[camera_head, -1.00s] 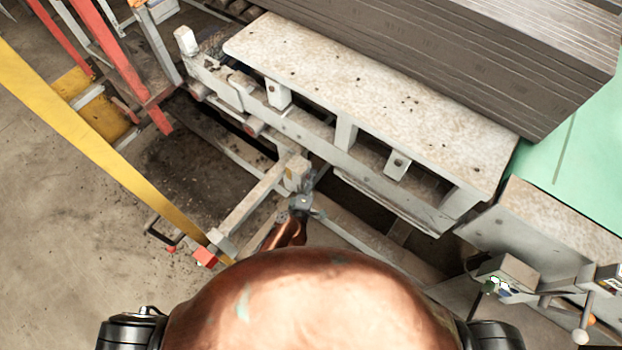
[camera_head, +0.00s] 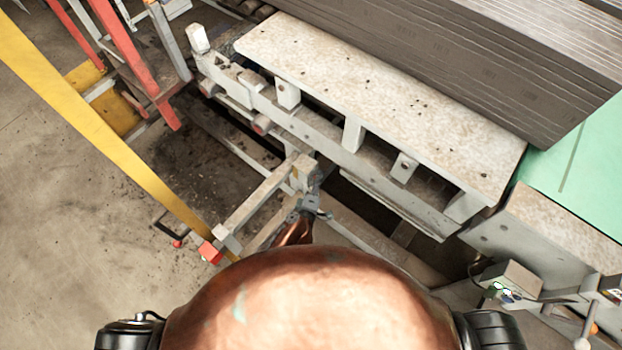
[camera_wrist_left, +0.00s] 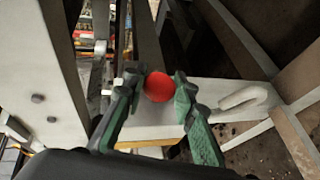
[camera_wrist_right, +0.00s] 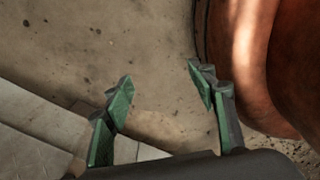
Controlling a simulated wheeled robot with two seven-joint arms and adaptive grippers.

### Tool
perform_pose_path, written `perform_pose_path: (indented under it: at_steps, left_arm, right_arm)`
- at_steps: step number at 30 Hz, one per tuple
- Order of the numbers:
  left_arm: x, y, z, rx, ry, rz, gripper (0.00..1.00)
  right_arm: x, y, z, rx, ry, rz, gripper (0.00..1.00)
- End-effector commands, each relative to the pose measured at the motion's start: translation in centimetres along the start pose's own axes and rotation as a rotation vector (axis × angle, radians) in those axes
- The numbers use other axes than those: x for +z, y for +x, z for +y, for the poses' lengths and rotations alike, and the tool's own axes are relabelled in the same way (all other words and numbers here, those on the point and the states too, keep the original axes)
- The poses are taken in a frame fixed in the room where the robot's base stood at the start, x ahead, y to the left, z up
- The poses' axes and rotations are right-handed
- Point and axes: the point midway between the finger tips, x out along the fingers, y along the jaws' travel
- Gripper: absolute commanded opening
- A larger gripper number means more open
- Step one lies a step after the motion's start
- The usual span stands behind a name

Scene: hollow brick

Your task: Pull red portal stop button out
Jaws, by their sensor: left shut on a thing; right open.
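The red round stop button (camera_wrist_left: 159,87) shows in the left wrist view, in front of a pale metal bar. My left gripper (camera_wrist_left: 156,90) is shut on it, one green-padded fingertip at each side. In the head view my left gripper (camera_head: 311,206) is small, just beyond my copper-coloured body, at the end block of a pale frame post. The button cannot be made out there. My right gripper (camera_wrist_right: 161,85) is open and empty over bare floor in the right wrist view, and is hidden in the head view.
A pale speckled machine table (camera_head: 385,105) with a stack of grey boards (camera_head: 440,60) lies beyond. A yellow beam (camera_head: 110,140) crosses at the left. A pale frame bar with a red end block (camera_head: 210,252) stands near. A control box (camera_head: 512,280) is at the right.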

Motion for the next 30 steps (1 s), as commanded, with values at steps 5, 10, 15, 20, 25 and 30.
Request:
perform_pose_path:
  at_steps: [5,10,15,20,25,30]
  left_arm:
    - [0.5,-0.2,-0.2,-0.003,-0.002,-0.008,0.0]
    - [0.4,-0.2,-0.2,-0.003,-0.002,-0.007,0.35]
    - [0.2,-0.1,-0.2,-0.002,-0.002,-0.004,0.44]
    - [0.1,-0.1,-0.2,-0.002,-0.002,-0.002,0.44]
    - [0.0,-0.6,-0.2,0.0,0.0,-0.001,0.44]
    - [0.0,-3.0,-0.3,-0.002,-0.001,-0.003,0.44]
  right_arm:
    - [0.2,0.0,0.0,0.0,0.0,-0.002,0.52]
    - [1.0,0.0,0.0,0.0,0.001,-0.011,0.52]
    - [1.6,-0.1,0.3,0.003,0.001,-0.019,0.52]
    - [1.4,-0.1,0.4,0.004,0.0,-0.017,0.52]
    - [0.9,0.0,0.4,0.004,-0.001,-0.011,0.52]
    - [0.9,0.0,0.3,0.003,0.0,-0.011,0.52]
